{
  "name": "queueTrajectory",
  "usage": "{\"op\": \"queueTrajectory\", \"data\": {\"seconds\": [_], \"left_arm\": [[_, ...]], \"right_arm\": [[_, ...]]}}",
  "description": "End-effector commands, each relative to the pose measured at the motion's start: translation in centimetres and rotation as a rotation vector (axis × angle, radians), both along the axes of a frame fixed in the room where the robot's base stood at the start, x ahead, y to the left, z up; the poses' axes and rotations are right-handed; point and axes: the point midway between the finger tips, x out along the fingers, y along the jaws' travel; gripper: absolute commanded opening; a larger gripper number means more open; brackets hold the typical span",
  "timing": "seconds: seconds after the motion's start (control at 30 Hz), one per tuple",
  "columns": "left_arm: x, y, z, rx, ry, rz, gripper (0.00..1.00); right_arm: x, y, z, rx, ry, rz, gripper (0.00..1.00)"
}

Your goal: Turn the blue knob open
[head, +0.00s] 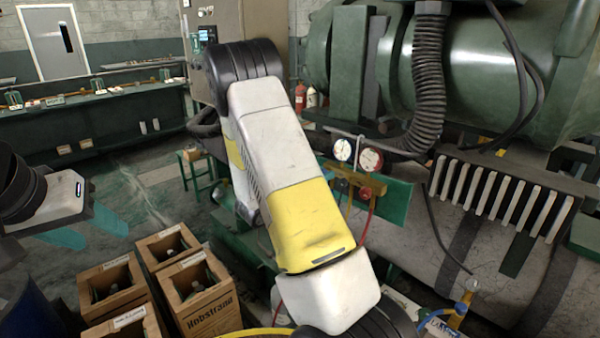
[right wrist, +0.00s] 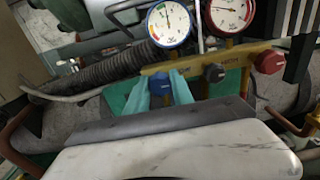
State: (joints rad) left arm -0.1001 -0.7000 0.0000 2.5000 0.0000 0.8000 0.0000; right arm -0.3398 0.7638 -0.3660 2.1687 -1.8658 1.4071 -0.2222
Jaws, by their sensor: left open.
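In the right wrist view, the blue knob (right wrist: 160,84) sits at the left part of a yellow manifold (right wrist: 238,58), below a blue-rimmed gauge (right wrist: 170,24). My right gripper (right wrist: 161,80) has its two teal fingers on either side of the knob, which fills the gap between them. In the head view the manifold (head: 345,183) shows just right of my right arm; that arm hides the blue knob and the right gripper. My left gripper (head: 86,228) is at the left, open and empty, above the floor.
A black knob (right wrist: 214,72), a red knob (right wrist: 268,62) and a red-rimmed gauge (right wrist: 230,14) are right of the blue knob. Wooden crates (head: 205,295) with bottles stand at lower left. A ribbed black hose (head: 428,85) and green machinery (head: 480,65) are at the right.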

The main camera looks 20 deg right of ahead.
Motion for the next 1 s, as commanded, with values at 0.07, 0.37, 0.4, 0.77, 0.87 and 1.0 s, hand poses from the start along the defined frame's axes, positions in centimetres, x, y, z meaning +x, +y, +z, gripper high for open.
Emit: {"op": "queueTrajectory", "data": {"seconds": [0.07, 0.37, 0.4, 0.77, 0.87, 1.0], "left_arm": [[0.00, 0.00, 0.00, 0.000, 0.000, 0.000, 0.52], [0.00, 0.00, 0.00, 0.000, 0.000, 0.000, 0.52], [0.00, 0.00, 0.00, 0.000, 0.000, 0.000, 0.52], [0.00, 0.00, 0.00, 0.000, 0.000, 0.000, 0.52], [0.00, 0.00, 0.00, 0.000, 0.000, 0.000, 0.52], [0.00, 0.00, 0.00, 0.000, 0.000, 0.000, 0.52]], "right_arm": [[0.01, 0.03, 0.00, 0.000, 0.000, 0.001, 0.00], [0.02, 0.06, 0.00, -0.012, 0.030, 0.001, 0.00], [0.02, 0.07, 0.01, -0.018, 0.043, 0.001, 0.00], [0.07, 0.15, -0.01, -0.115, 0.275, 0.003, 0.00], [0.05, 0.13, 0.00, -0.151, 0.363, 0.002, 0.00], [0.05, 0.14, -0.02, -0.202, 0.487, 0.002, 0.00]]}}
